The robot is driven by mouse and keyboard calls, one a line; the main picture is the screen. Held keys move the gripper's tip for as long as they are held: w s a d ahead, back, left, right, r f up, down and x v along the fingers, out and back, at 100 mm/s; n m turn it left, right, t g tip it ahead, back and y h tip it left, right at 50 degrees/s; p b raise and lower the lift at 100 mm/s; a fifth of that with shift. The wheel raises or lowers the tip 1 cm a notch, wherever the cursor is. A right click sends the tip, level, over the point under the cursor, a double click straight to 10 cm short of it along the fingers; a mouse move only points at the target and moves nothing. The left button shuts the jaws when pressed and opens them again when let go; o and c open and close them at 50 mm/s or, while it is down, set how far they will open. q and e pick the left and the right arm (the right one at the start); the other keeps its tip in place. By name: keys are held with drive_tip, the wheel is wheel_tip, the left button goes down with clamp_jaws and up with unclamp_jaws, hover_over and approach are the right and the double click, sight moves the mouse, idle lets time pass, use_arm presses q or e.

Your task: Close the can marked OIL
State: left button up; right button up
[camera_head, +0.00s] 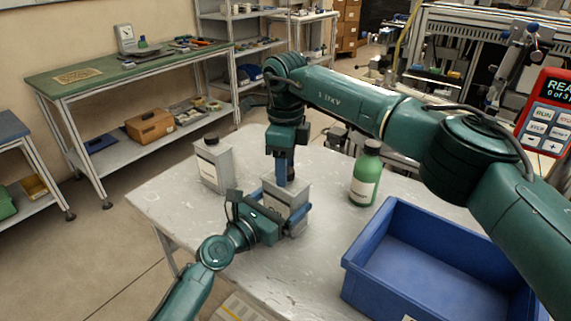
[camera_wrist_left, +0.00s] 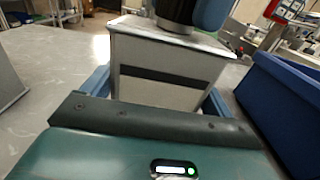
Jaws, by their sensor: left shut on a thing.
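A grey rectangular can (camera_head: 290,193) stands on the table. My left gripper (camera_head: 283,209) is shut around its sides. In the left wrist view the can (camera_wrist_left: 165,75) sits between the blue fingers, with a dark band across its face; I see no readable OIL marking. My right gripper (camera_head: 285,172) points down at the can's top. A black round part, seemingly a cap (camera_wrist_left: 176,12), is beside its blue finger there; the finger hides the can's opening, and I cannot tell whether the jaws grip. Another grey can (camera_head: 213,167) with a black cap and pale label stands left.
A large blue bin (camera_head: 366,275) takes up the table's right front. The grey table (camera_head: 160,203) is bare around the left can. A green-topped workbench (camera_head: 110,66) stands behind.

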drive_tip(key=shift+o, duration=0.8)
wheel_tip(320, 180, up, 12)
use_arm(q)
drive_tip(key=o, duration=1.7)
